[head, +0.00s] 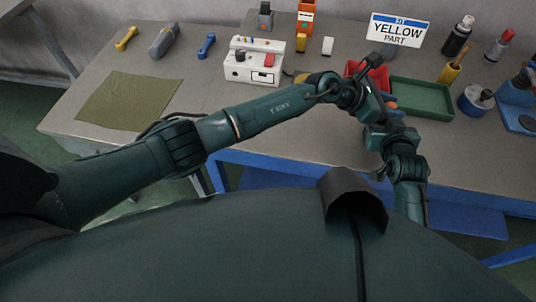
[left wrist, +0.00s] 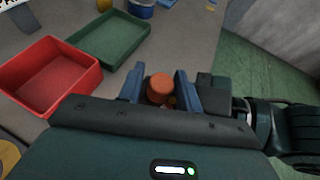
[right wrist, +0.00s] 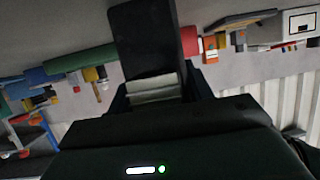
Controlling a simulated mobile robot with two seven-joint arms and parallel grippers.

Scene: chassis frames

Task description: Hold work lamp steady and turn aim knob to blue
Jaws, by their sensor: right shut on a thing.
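In the left wrist view an orange round knob (left wrist: 160,86) stands between the two blue-grey fingers of my left gripper (left wrist: 160,92). The fingers are apart on either side of it; I cannot tell whether they touch it. My right gripper (right wrist: 155,90) is shut on a dark slab-like body with a pale band, seemingly the work lamp (right wrist: 150,40). In the head view my two arms meet in front of the trays, my left gripper (head: 372,98) at the meeting point. They hide most of the lamp there. The knob's colour marks cannot be made out.
A red tray (left wrist: 32,85) and a green tray (head: 437,92) lie close behind the grippers. A white control box (head: 254,70) and a "YELLOW PART" sign (head: 398,30) stand on the bench. Bottles and tools stand at the right. A green mat (head: 130,98) lies clear at the left.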

